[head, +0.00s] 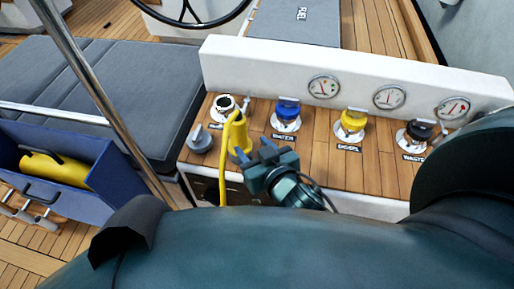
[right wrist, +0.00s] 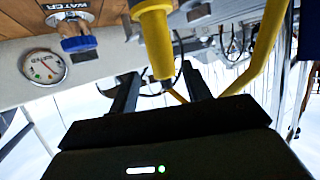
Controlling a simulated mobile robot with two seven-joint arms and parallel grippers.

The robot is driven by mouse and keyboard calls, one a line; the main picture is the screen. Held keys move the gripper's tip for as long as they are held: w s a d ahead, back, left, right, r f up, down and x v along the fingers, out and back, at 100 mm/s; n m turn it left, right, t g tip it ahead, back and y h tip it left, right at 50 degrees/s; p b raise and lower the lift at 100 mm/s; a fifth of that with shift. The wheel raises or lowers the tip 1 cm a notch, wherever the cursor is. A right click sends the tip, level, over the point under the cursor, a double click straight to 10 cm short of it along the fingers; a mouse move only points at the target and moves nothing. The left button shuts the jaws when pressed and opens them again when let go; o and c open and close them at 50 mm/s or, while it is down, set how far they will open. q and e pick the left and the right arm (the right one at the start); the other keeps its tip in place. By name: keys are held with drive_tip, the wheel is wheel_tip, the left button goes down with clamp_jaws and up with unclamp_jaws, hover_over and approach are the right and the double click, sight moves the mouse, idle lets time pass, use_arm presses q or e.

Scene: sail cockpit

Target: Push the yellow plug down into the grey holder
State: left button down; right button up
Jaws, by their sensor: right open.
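The yellow plug (head: 240,140) stands near the left end of the wooden console, with a yellow cable looping from its top down the front. My right gripper (head: 258,158) is just right of and in front of it, jaws open. In the right wrist view, which is upside down, the plug (right wrist: 157,45) lies between the open fingers (right wrist: 160,72), with gaps on both sides. A grey part (right wrist: 131,28) shows beside the plug there; it may be the holder, mostly hidden. I cannot tell how deep the plug sits. My left gripper is not in view.
A grey round cap (head: 200,138) and a white-rimmed inlet (head: 223,106) are close to the plug. Blue (head: 288,108), yellow (head: 353,120) and black (head: 418,132) deck caps stand to the right, before a white gauge panel (head: 356,84). A steel rail (head: 100,95) crosses at left.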

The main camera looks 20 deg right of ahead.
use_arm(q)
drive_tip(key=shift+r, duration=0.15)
use_arm(e)
drive_tip(key=shift+s+r, duration=0.25)
drive_tip(key=shift+s, duration=0.35)
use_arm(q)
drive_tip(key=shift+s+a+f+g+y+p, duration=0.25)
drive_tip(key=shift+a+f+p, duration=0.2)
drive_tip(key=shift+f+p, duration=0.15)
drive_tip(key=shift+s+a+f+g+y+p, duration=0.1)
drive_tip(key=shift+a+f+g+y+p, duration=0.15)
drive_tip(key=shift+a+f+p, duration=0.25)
use_arm(e)
drive_tip(key=s+f+n+g+y, duration=0.2)
drive_tip(key=s+f+g, duration=0.1)
drive_tip(key=s+f, duration=0.5)
wheel_tip(320, 180, down, 2)
drive_tip(key=shift+a, duration=0.2)
